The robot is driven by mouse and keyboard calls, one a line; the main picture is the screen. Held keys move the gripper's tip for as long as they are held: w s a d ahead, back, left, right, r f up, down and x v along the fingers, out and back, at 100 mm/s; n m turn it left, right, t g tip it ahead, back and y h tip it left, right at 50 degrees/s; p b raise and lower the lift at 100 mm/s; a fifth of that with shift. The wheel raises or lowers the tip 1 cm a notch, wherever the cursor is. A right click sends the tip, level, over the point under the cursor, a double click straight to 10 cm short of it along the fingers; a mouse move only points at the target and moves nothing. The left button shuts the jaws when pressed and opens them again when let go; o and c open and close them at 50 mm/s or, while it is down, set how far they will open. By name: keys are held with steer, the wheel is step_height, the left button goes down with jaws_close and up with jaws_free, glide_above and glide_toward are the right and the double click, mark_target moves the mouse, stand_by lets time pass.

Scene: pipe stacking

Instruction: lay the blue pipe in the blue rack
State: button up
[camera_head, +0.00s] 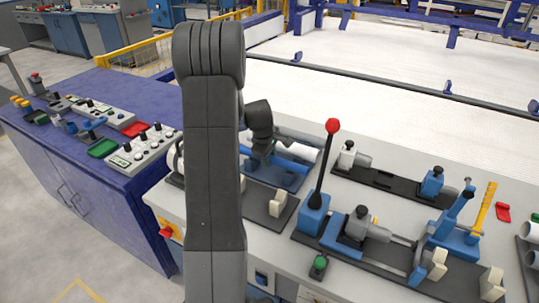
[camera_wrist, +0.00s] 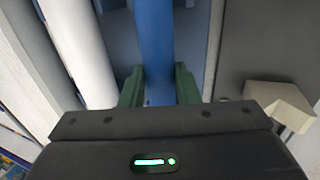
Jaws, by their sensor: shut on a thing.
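In the wrist view the blue pipe (camera_wrist: 156,40) runs between the green fingers of my gripper (camera_wrist: 158,88), which is shut on it. In the head view my gripper (camera_head: 266,155) is partly hidden by my own arm, above the blue rack (camera_head: 285,182) on the bench. The blue pipe (camera_head: 292,168) shows there only in part, low over or in the rack; I cannot tell whether it touches. A white pipe (camera_wrist: 78,45) lies beside the blue pipe, to its left in the wrist view.
A dark plate with pale blocks (camera_head: 278,204) stands just in front of the rack. A tall lever with a red knob (camera_head: 332,127) rises to the right. More fixtures (camera_head: 365,225) fill the bench's right side. A white conveyor surface (camera_head: 380,70) lies behind.

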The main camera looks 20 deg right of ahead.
steer(key=shift+f, duration=0.65)
steer(key=o, duration=1.1)
steer(key=shift+r, duration=0.1)
steer(key=b+v, duration=0.1)
steer(key=v, duration=1.2)
steer(key=shift+r, duration=0.3)
steer(key=shift+s+a, duration=0.1)
